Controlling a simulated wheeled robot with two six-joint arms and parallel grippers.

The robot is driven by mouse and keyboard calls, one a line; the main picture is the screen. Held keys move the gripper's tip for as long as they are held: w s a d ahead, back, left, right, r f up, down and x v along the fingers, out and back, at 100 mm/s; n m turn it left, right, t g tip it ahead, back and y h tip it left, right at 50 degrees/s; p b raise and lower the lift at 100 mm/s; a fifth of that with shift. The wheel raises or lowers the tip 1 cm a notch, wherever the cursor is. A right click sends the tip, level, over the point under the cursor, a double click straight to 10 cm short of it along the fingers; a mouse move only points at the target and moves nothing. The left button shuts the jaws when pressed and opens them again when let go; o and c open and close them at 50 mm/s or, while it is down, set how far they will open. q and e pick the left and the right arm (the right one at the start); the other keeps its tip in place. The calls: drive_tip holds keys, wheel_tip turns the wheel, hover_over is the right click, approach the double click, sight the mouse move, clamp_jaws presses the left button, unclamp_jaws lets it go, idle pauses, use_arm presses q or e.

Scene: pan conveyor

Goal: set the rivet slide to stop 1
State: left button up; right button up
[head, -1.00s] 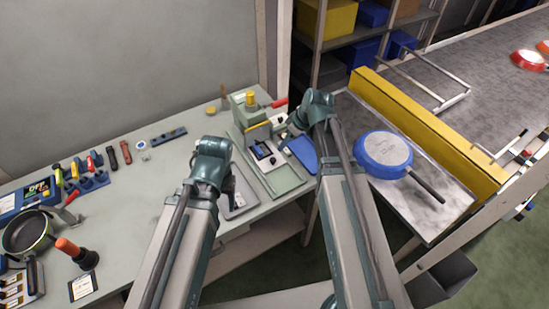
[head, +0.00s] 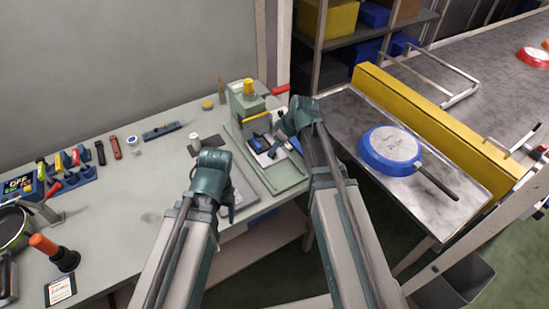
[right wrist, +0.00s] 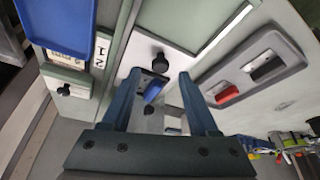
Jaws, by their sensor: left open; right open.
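The green riveting machine (head: 240,104) stands at the bench's right end, with a yellow knob on top and a red handle. At its front is a small blue and black slide part (head: 260,143). In the right wrist view a blue block (right wrist: 153,91) shows between the fingers, with a black knob (right wrist: 160,63) just beyond. I cannot tell whether the fingers touch either. A marked plate (right wrist: 101,52) with digits lies left of them. My right gripper (right wrist: 160,80) is open over this area. My left gripper (head: 230,208) is open, low over the bench, mostly hidden by its own wrist.
Tools and an orange-handled object (head: 44,243) occupy the left bench.

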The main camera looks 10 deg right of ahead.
use_arm(q)
drive_tip(key=shift+f+b, duration=0.8)
drive_tip(key=shift+f, duration=0.55)
use_arm(e)
drive_tip(key=shift+x, duration=1.4)
clamp_jaws()
